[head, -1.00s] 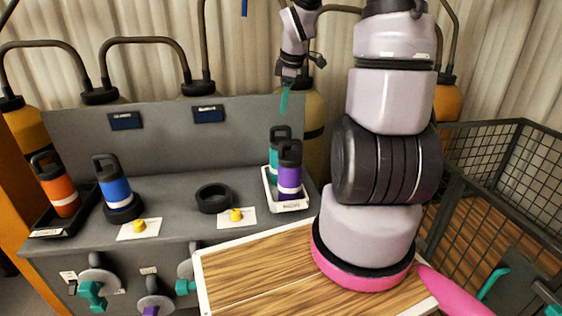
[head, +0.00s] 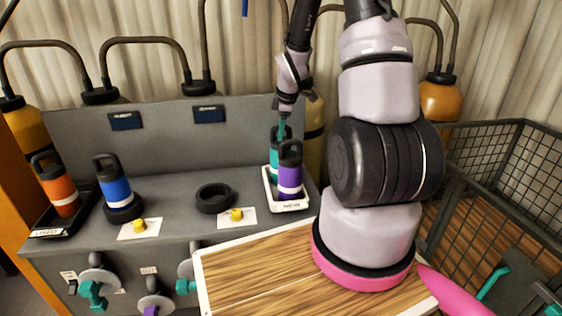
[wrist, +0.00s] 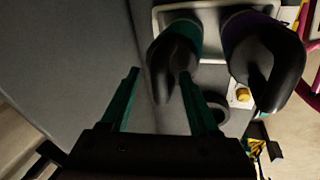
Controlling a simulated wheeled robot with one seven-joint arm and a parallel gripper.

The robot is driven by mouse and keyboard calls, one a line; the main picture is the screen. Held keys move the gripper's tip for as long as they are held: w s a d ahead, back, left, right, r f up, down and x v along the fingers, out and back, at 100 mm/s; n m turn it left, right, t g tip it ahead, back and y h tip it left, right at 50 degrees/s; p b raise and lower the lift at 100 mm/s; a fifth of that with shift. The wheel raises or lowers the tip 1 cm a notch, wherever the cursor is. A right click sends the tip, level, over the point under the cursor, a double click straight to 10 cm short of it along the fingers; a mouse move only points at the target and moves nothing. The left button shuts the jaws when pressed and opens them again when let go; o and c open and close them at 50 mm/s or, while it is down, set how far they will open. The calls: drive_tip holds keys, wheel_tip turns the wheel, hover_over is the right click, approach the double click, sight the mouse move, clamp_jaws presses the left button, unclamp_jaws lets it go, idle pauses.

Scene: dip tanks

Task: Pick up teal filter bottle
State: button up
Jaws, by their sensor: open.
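The teal filter bottle (head: 274,151) stands upright in a white tray (head: 290,206) at the right end of the grey bench. A purple bottle (head: 290,177) stands in front of it in the same tray and partly hides it. My gripper (head: 283,130) is just above the teal bottle's top in the head view. In the wrist view my gripper (wrist: 158,92) is open, with its teal fingers apart. There the teal bottle's black handle (wrist: 176,62) is near the right fingertip, and the purple bottle's black handle (wrist: 265,60) is farther right. No contact can be made out.
A black ring (head: 214,198) sits empty on the bench with a yellow knob (head: 237,215) before it. A blue bottle (head: 115,188) and an orange bottle (head: 60,190) stand at left. The grey back panel (head: 165,150) rises behind the bench.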

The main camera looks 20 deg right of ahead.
clamp_jaws()
idle(1.4)
